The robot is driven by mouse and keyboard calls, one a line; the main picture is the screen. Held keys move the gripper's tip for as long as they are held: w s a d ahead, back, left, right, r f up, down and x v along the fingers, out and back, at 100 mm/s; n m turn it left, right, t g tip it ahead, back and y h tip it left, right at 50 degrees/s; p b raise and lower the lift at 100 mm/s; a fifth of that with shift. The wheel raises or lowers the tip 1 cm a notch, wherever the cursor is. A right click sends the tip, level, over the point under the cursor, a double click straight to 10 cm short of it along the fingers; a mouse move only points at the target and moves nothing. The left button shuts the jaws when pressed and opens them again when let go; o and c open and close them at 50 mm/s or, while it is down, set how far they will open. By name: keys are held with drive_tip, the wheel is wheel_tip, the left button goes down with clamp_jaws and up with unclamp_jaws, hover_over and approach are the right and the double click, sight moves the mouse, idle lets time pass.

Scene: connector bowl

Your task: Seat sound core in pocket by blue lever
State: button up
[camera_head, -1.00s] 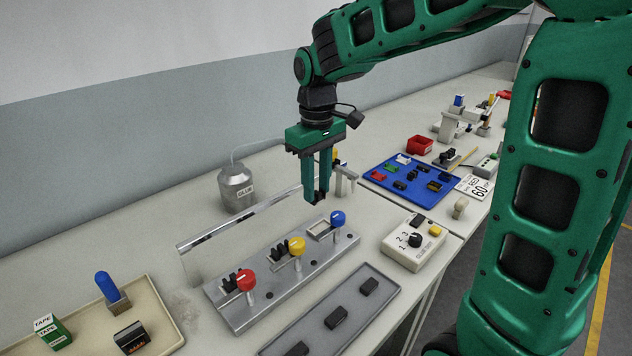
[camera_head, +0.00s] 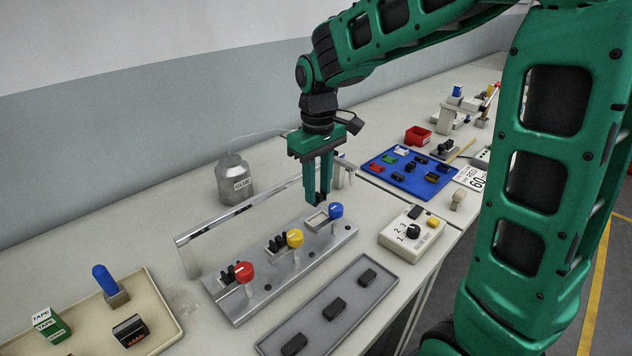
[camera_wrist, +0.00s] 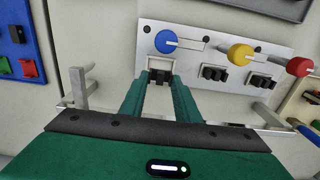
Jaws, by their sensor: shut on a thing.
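My gripper (camera_head: 319,197) points straight down, its fingers shut on a small black core (camera_wrist: 160,77). The core is at the fingertips, mostly hidden by them in the head view. It is just above the empty light-rimmed pocket (camera_head: 315,220) beside the blue lever (camera_head: 336,210), with little gap; contact cannot be told.
A grey tray (camera_head: 313,347) with three dark blocks lies in front. A dial box (camera_head: 413,232) stands right of the fixture. A silver rail (camera_head: 215,227) and glue can (camera_head: 234,182) are behind. A blue tray (camera_head: 399,180) of parts and a beige tray (camera_head: 160,290) flank it.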

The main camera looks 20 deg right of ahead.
sight(318, 199)
drive_tip(key=shift+f, duration=2.75)
drive_tip(key=o, duration=1.1)
wheel_tip(318, 199, up, 11)
drive_tip(key=shift+f, duration=0.2)
drive_tip(key=s+d+m, duration=0.5)
drive_tip(key=s+d, duration=0.6)
drive_tip(key=d, duration=0.1)
drive_tip(key=s+d+f+m, duration=0.1)
drive_tip(key=s+d+m, duration=0.1)
drive_tip(key=s, duration=0.3)
drive_tip(key=s+d+f+m, duration=0.2)
drive_tip(key=s, duration=0.3)
drive_tip(key=s+d+f+m, duration=0.1)
drive_tip(key=s+f+m, duration=0.1)
drive_tip(key=s, duration=0.3)
drive_tip(key=shift+s+d+f, duration=0.2)
drive_tip(key=shift+s+d, duration=0.05)
drive_tip(key=shift+d, duration=0.15)
